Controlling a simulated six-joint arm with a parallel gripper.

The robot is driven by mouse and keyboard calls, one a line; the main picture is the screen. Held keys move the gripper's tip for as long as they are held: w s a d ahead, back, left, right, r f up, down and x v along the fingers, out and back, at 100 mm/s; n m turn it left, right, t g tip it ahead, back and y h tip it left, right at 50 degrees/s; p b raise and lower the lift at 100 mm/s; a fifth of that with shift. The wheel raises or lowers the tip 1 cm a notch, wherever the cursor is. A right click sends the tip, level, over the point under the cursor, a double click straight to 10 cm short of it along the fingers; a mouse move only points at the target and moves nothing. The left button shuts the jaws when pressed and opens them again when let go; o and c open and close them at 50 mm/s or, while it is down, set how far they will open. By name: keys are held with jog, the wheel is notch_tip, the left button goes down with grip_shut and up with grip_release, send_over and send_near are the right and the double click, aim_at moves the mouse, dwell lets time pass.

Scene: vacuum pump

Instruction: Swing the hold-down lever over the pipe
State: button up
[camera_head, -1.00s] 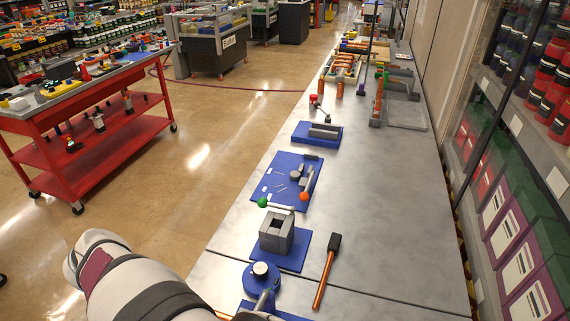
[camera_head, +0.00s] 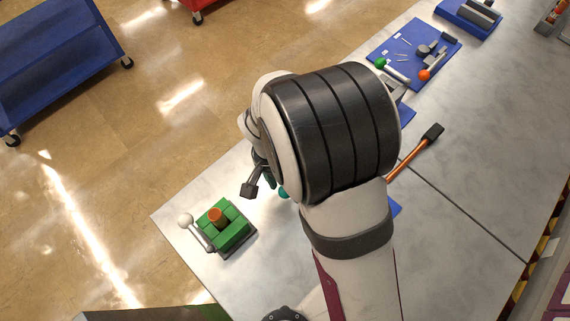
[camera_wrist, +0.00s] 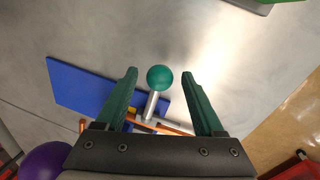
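In the wrist view a lever (camera_wrist: 151,104) with a teal ball knob (camera_wrist: 159,77) rises beside a blue plate (camera_wrist: 78,88). My gripper (camera_wrist: 160,73) is open, with one green finger on each side of the knob and a gap on both sides. Orange pipe parts (camera_wrist: 170,126) lie behind the lever, partly hidden by my gripper. I cannot tell whether the lever lies over the pipe.
A green block (camera_head: 236,235) with an orange cylinder (camera_head: 216,217) and a white-knobbed lever (camera_head: 186,220) stands near the table's left edge. An orange-handled tool (camera_head: 412,156) lies right of my arm. A blue board (camera_head: 389,58) with a green-knobbed lever is farther back.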

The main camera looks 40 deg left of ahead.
grip_shut()
dwell(1.2)
